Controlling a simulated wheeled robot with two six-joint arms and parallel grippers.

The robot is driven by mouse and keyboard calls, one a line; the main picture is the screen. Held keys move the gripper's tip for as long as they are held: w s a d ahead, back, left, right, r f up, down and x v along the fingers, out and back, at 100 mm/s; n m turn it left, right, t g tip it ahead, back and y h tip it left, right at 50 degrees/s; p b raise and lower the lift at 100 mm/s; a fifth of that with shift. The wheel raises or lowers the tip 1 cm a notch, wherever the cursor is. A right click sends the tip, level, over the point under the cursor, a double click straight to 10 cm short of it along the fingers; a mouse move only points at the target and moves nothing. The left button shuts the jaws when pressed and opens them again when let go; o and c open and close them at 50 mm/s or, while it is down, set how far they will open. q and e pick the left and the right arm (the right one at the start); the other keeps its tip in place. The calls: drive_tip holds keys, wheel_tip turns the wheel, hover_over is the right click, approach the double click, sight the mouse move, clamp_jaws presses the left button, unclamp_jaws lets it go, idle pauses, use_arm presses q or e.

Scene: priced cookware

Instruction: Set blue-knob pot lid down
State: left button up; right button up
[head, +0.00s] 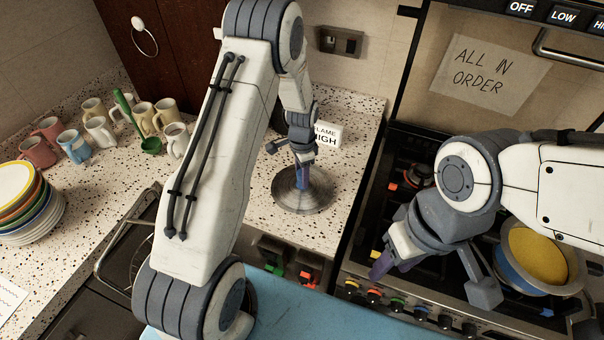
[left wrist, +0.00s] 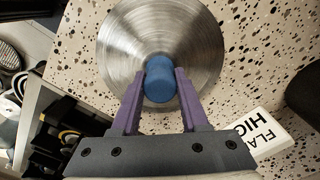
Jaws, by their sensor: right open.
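The steel pot lid (head: 318,196) lies level at the speckled counter, left of the stove; whether it touches the counter is hard to tell. In the left wrist view the round lid (left wrist: 205,45) shows its blue knob (left wrist: 160,80) between the purple fingers of my left gripper (left wrist: 162,78). The fingers touch both sides of the knob, so the gripper is shut on it. In the head view my left gripper (head: 303,180) points down on the lid and hides most of the knob. My right gripper (head: 430,278) is open and empty over the stove front.
A blue pot with yellow inside (head: 540,256) is on the stove at right. Several mugs (head: 100,130), a green ladle (head: 150,146) and stacked plates (head: 30,205) occupy the left counter. Bare counter (head: 345,105) lies behind the lid.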

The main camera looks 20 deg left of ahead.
use_arm(q)
drive_tip(key=o, duration=0.4)
drive_tip(key=shift+r, duration=0.1)
wheel_tip(320, 180, up, 11)
drive_tip(key=b, duration=0.3)
drive_tip(key=shift+w, duration=0.1)
drive_tip(key=s+d+r, duration=0.7)
drive_tip(key=s+d, duration=0.5)
drive_tip(key=d, duration=0.1)
drive_tip(key=s+d, duration=0.1)
drive_tip(key=s, duration=0.5)
drive_tip(key=s+r+n, duration=0.1)
drive_tip(key=s, duration=0.4)
drive_tip(key=s+d+n+h, duration=0.1)
drive_tip(key=s, duration=0.5)
drive_tip(key=shift+s+d+r, duration=0.15)
drive_tip(key=shift+s+d, duration=0.15)
drive_tip(key=shift+d, duration=0.05)
